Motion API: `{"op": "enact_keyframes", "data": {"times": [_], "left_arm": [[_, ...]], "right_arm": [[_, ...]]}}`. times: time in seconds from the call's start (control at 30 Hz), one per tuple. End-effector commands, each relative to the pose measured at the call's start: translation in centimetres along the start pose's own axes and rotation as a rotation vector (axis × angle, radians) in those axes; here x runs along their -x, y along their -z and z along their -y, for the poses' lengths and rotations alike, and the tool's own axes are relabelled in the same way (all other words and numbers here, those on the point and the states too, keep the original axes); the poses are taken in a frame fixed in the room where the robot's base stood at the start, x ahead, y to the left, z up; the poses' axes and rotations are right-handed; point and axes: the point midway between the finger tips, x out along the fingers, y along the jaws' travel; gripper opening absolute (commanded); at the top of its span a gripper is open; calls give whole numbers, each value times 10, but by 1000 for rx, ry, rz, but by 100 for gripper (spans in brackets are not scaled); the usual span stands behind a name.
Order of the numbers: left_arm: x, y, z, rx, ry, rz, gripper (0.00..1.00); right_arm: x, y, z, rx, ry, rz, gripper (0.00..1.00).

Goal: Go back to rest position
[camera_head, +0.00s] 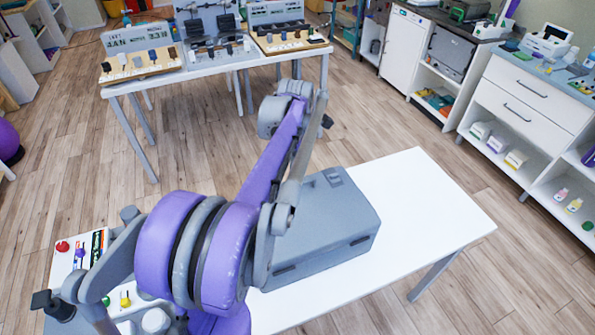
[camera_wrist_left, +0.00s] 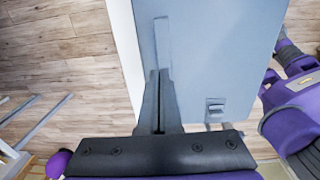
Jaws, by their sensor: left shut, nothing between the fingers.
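My left gripper (camera_wrist_left: 160,75) is shut and empty in the left wrist view, its two dark fingers side by side. Beyond the fingertips lies the flat grey-blue face of a case (camera_wrist_left: 200,45), with a raised strip in line with the fingers; I cannot tell whether they touch. In the head view the closed grey case (camera_head: 335,225) sits on a white table (camera_head: 430,195). My purple and grey arm rises in front of it and hides its left part. I cannot make out the left gripper's fingers in the head view. My right gripper is not in view.
A second table (camera_head: 215,68) at the back holds boards with small items. Cabinets (camera_head: 525,100) and shelves line the right. A white panel with coloured knobs (camera_head: 75,250) is at lower left. The table's right part and the wooden floor between tables are clear.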

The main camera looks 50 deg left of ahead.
Motion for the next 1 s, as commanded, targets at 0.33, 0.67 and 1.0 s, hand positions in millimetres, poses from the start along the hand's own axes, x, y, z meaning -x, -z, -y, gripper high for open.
{"op": "enact_keyframes", "data": {"times": [0.33, 0.67, 1.0], "left_arm": [[81, 0, -6, 0, -1, 3, 0], [107, 0, -7, -1, -1, 4, 0], [102, -9, 14, -164, -22, 20, 0]], "right_arm": [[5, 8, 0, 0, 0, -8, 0], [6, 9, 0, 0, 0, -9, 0], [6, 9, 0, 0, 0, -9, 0]]}}
